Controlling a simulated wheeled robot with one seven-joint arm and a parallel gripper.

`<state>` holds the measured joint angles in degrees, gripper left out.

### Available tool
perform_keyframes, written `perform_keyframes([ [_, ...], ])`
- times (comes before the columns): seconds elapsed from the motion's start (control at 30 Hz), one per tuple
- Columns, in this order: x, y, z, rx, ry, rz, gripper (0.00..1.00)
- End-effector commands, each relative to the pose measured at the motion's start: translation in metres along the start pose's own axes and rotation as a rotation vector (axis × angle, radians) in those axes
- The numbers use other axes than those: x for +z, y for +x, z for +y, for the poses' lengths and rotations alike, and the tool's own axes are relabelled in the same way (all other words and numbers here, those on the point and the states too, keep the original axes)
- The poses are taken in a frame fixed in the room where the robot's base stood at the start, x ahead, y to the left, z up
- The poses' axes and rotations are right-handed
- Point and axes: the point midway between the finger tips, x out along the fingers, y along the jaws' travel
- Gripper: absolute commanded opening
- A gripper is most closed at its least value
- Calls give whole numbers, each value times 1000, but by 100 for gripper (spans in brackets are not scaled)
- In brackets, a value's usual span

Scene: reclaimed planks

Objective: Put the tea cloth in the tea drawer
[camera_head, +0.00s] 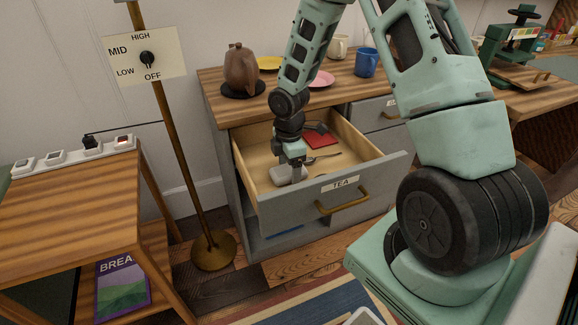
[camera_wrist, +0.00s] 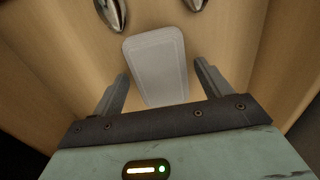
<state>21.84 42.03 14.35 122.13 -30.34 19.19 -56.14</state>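The tea drawer (camera_head: 372,185), labelled TEA, is pulled open in the head view. My gripper (camera_head: 296,175) reaches down into its front left part. A pale grey, rounded rectangular thing (camera_head: 279,173) lies in the drawer at my fingers; I cannot tell for sure whether it is the folded tea cloth or a small box. In the wrist view this pale thing (camera_wrist: 156,65) lies between my two open fingers (camera_wrist: 161,70), with narrow gaps beside it. A flat red folded thing (camera_head: 320,140) lies farther back in the drawer, possibly a cloth.
A spoon (camera_head: 322,158) lies in the drawer. On the cabinet top (camera_head: 290,95) stand a brown teapot (camera_head: 240,70), a blue mug (camera_head: 366,62), a cream cup (camera_head: 338,47) and plates. A brass pole (camera_head: 180,150) with a dial sign stands left of the drawer.

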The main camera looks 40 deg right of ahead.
Motion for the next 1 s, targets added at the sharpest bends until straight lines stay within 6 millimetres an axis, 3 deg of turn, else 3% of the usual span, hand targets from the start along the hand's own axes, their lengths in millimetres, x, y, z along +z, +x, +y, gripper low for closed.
perform_keyframes([
  [0.37,0,-6,0,1,1,0,80],
  [0.47,0,-19,1,2,2,0,80],
  [0.8,1,-90,1,3,3,1,80],
  [1.0,0,-116,1,2,1,1,80],
])
